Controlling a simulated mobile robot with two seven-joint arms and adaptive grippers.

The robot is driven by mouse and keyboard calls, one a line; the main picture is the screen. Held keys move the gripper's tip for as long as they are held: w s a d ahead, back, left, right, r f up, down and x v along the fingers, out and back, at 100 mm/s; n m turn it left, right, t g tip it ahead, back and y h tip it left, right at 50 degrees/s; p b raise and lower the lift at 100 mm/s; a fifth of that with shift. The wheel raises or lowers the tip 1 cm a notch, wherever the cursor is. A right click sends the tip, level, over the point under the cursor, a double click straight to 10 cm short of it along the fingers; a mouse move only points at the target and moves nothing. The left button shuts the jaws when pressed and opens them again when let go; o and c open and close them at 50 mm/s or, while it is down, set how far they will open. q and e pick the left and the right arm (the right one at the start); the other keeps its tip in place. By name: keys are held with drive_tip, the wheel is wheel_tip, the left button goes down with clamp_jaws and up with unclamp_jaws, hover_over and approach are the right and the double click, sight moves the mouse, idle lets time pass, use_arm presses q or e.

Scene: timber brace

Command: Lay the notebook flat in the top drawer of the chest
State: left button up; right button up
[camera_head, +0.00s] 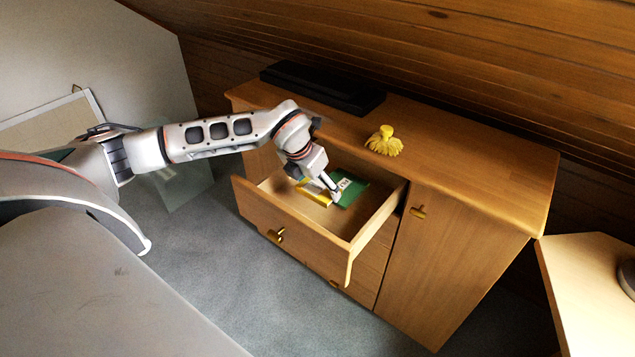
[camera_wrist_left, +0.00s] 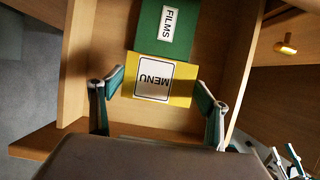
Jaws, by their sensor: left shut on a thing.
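The chest's top drawer (camera_head: 290,222) is pulled out. Inside it lies a green book labelled FILMS (camera_wrist_left: 165,35), also seen in the head view (camera_head: 353,193). A yellow notebook labelled MENU (camera_wrist_left: 181,85) is at the near edge of the green one; it shows in the head view (camera_head: 316,193) partly behind my gripper. My left gripper (camera_wrist_left: 159,88) reaches down into the drawer, shut on the yellow notebook, with a finger at each side edge. Whether the notebook touches the drawer floor cannot be told. A jointed white and dark part (camera_wrist_left: 288,160) may be my right gripper; its state is unclear.
The chest top (camera_head: 455,145) carries a black flat box (camera_head: 322,86) and a yellow tufted object (camera_head: 384,141). A closed door with a brass knob (camera_head: 418,212) is right of the drawer. A pale table (camera_head: 590,280) stands at the right. The drawer walls are close around my gripper.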

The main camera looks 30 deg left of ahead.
use_arm(q)
drive_tip(key=b, duration=0.2)
hover_over(320, 210)
drive_tip(key=s, duration=0.1)
wheel_tip(320, 210, down, 4)
drive_tip(key=shift+s+f, duration=0.15)
drive_tip(key=shift+f+b, duration=0.35)
drive_tip(key=shift+f, duration=0.55)
drive_tip(key=shift+f, duration=0.65)
drive_tip(key=o, duration=1.2)
